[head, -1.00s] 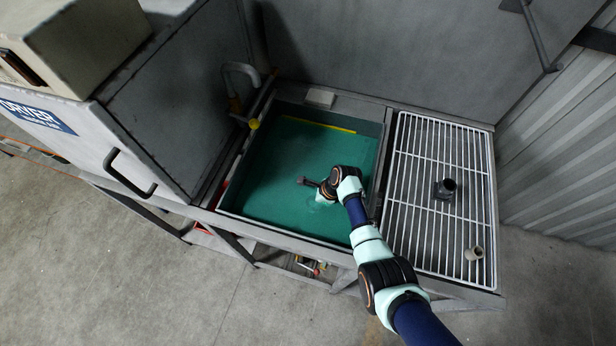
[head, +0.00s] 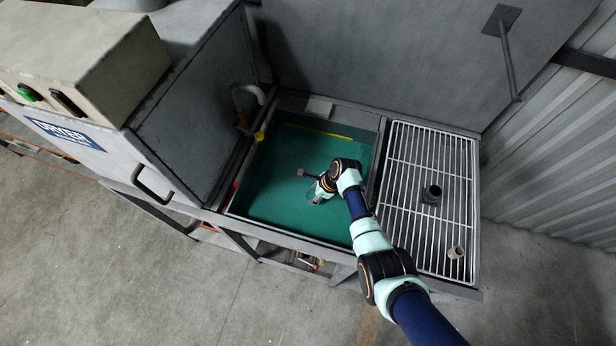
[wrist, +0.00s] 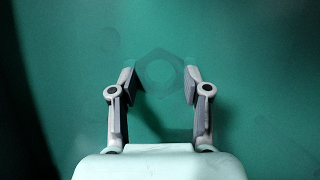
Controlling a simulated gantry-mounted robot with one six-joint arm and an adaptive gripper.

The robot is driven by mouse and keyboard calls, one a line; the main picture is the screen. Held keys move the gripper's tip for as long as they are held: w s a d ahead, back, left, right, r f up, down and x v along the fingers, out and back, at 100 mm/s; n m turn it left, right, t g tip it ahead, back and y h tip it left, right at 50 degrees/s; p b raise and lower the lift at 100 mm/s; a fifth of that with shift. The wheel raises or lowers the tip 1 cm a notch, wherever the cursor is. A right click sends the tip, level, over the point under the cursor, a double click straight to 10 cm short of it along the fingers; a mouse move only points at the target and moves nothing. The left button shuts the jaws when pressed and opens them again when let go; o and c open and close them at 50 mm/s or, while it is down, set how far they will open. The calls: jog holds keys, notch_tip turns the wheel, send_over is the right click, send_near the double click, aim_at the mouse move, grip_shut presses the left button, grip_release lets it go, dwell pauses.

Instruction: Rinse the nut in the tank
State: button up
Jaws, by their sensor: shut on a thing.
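The tank (head: 265,190) is a rectangular basin of teal-green liquid in the middle of the head view. My gripper (head: 318,196) reaches down into its right half, and its tip partly blends into the liquid. In the wrist view my gripper (wrist: 160,85) has one finger on each side of the nut (wrist: 160,71) and is shut on it. The nut is a faint greenish hexagon with a round hole, apparently seen through the liquid. In the head view I cannot make out the nut.
A wire rack (head: 410,190) right of the tank holds a dark cylindrical part (head: 432,193) and a small pale ring-like part (head: 456,252). A dryer cabinet (head: 90,130) stands left. A bent pipe (head: 247,92) and yellow knob (head: 260,136) sit at the tank's back-left edge.

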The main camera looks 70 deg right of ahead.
notch_tip(320, 180, up, 18)
jog(key=p, duration=1.6)
jog(key=shift+f+p, duration=0.15)
jog(key=shift+p, duration=0.2)
